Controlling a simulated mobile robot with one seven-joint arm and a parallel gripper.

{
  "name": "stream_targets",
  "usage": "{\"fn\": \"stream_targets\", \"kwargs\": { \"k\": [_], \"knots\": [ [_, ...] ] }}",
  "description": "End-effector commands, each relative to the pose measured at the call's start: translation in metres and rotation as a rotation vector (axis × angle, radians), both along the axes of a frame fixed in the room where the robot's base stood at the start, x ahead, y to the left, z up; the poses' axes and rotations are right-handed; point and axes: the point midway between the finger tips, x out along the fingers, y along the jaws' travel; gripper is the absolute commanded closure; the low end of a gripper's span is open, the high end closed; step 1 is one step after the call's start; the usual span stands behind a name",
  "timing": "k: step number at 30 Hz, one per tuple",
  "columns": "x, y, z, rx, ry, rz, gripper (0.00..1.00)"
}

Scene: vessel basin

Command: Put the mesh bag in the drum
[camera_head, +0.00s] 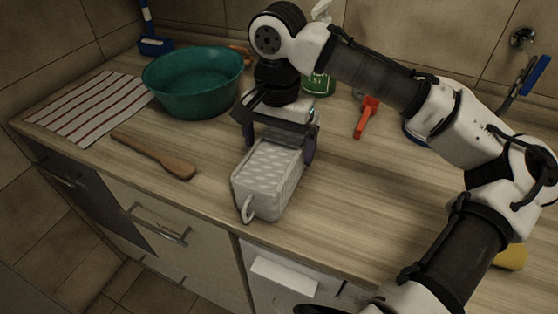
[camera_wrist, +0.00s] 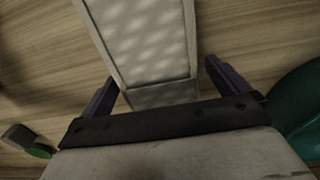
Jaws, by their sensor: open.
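The mesh bag (camera_head: 267,178) is a pale grey, box-shaped bag with a dotted top and a loop at its near end. It lies on the counter near the front edge. My gripper (camera_head: 279,145) is open above its far end, with a finger on each side. In the wrist view, the bag (camera_wrist: 148,45) lies between the two spread fingers of my gripper (camera_wrist: 165,88), with gaps at both sides.
A teal basin (camera_head: 195,85) stands left of my gripper. A wooden spatula (camera_head: 155,155) and a striped cloth (camera_head: 92,108) lie at the left. A red-handled tool (camera_head: 367,117) and a green bottle (camera_head: 319,84) are behind. A white-panelled front (camera_head: 283,277) is below the counter.

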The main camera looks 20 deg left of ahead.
Motion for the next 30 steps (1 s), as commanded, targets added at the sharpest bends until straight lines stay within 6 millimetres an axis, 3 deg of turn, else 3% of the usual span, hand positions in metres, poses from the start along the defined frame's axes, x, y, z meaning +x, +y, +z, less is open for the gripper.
{"fn": "stream_targets", "kwargs": {
  "k": [9,17,30],
  "knots": [
    [0.003,-0.004,-0.042,0.0,0.001,-0.001,0.0],
    [0.003,-0.003,-0.046,0.001,0.0,-0.001,0.0],
    [0.003,-0.003,-0.045,0.001,0.0,-0.001,0.51]
  ]
}}
